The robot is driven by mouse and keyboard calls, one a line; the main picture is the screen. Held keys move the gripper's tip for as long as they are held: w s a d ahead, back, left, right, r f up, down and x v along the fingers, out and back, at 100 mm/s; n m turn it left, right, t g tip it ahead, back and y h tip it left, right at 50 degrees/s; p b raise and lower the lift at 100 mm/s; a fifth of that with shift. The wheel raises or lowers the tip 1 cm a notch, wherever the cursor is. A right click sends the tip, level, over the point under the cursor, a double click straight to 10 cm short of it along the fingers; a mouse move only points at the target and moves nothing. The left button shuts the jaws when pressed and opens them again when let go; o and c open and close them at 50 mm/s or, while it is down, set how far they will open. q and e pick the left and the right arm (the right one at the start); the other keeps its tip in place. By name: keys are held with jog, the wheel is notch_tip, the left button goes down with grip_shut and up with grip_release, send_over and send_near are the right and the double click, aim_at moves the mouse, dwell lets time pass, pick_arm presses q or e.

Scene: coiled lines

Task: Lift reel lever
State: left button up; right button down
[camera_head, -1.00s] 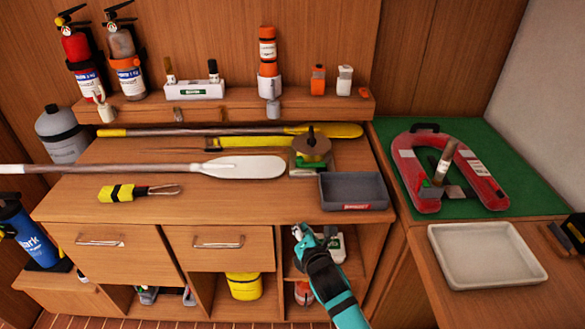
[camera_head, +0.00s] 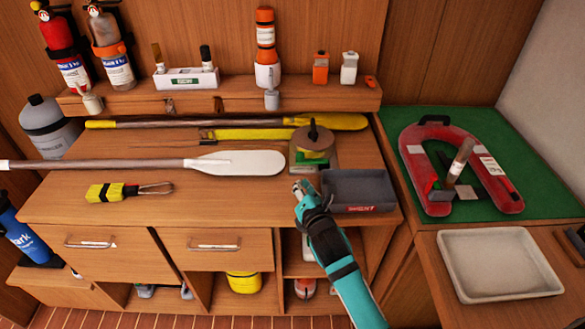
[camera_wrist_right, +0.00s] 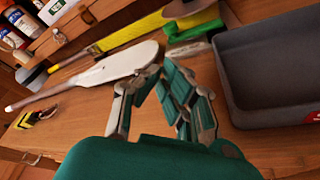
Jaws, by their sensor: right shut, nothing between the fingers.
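The reel (camera_head: 313,145) stands at the back right of the wooden counter, a round brown and yellow spool on a green and grey base. A dark upright piece rises from its top; I cannot tell whether it is the lever. In the right wrist view the reel (camera_wrist_right: 190,25) is cut off by the top edge. My right gripper (camera_head: 300,187) is shut and empty, in front of the reel and left of the grey bin, apart from the reel. Its fingers also show in the right wrist view (camera_wrist_right: 150,80). My left gripper is not in view.
The grey bin (camera_head: 357,208) stands right beside my right gripper. A white-bladed paddle (camera_head: 240,163) lies left of the reel, and a yellow-bladed paddle (camera_head: 340,121) lies behind it. A yellow and black rope bundle (camera_head: 108,192) lies at left. The front middle counter is clear.

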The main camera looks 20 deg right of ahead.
jog(key=x, duration=0.9)
jog(key=shift+w+f, duration=0.15)
jog(key=shift+w, duration=0.35)
jog(key=shift+w+f, duration=0.1)
pick_arm(q)
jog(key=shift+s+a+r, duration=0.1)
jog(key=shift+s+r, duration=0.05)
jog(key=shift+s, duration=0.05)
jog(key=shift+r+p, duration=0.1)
jog(key=shift+p, duration=0.2)
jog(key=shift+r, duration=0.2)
pick_arm(e)
jog(key=shift+r+m, duration=0.3)
jog(key=shift+r, duration=0.05)
